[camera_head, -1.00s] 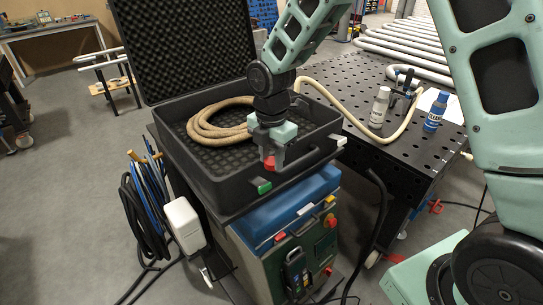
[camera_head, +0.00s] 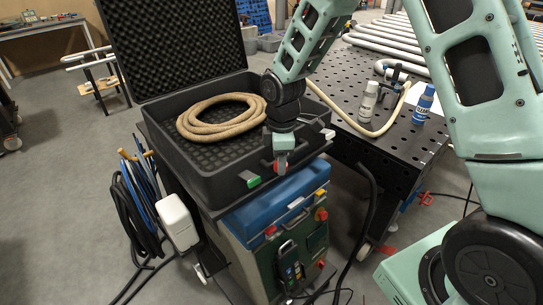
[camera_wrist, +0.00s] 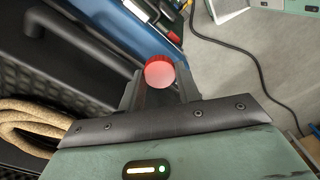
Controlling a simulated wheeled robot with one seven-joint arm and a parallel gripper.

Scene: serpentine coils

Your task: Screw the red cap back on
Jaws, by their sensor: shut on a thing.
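The red cap (camera_head: 281,168) is at the tip of my gripper (camera_head: 281,160), which points down at the front wall of the open black case. In the wrist view the round red cap (camera_wrist: 160,72) sits between the two dark fingers of my gripper (camera_wrist: 159,88), which is shut on it. The cap shows its smooth face and ribbed side. I cannot tell whether the cap touches anything beyond the fingers. No threaded opening for it can be made out in either view.
A perforated black table (camera_head: 390,143) to the right carries a grey bottle (camera_head: 368,100) and a blue bottle (camera_head: 424,105).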

